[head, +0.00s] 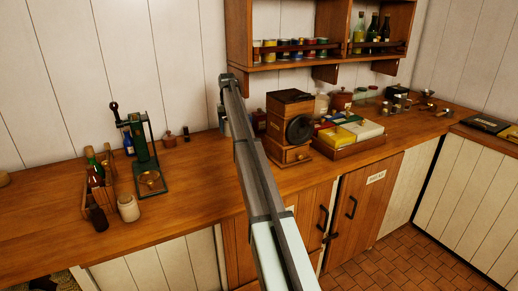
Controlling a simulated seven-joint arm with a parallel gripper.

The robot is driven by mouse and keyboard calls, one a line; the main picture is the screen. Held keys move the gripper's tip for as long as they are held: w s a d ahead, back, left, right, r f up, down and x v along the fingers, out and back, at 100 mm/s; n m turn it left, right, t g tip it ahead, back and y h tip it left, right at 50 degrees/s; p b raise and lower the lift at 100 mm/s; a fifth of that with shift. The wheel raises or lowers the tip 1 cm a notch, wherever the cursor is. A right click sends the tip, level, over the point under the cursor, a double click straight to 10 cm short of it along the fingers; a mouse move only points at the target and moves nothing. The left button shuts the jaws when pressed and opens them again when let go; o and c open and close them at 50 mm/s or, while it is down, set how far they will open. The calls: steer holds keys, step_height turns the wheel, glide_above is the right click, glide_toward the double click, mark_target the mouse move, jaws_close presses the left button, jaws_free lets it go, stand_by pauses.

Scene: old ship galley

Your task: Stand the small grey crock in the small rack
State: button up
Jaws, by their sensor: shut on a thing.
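A small open wooden rack (109,184) stands on the counter at the left, with several bottles in it. A pale grey-cream crock (128,208) stands upright on the counter just right of the rack's front end. My arm reaches up across the middle of the view. My gripper (222,112) hangs at its far end, right of the rack and well apart from it, mostly hidden behind the arm. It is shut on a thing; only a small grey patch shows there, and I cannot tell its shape.
A green metal stand (142,148) with a brass pan stands close right of the rack. A coffee grinder (290,125) and a wooden tray of boxes (350,150) are right of my arm. A wall shelf (300,60) hangs above. The counter between stand and arm is mostly clear.

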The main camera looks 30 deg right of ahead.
steer(key=shift+f+n, duration=0.1)
steer(key=shift+n, duration=0.3)
steer(key=shift+f, duration=0.3)
glide_toward(231, 154)
steer(key=shift+s+f, duration=0.15)
steer(key=shift+f, duration=2.5)
steer(key=shift+f, duration=0.1)
steer(key=o, duration=1.4)
steer(key=shift+c, duration=0.2)
step_height(231, 154, up, 11)
steer(key=shift+f, duration=0.1)
steer(key=shift+o, duration=0.4)
steer(key=shift+r, duration=0.7)
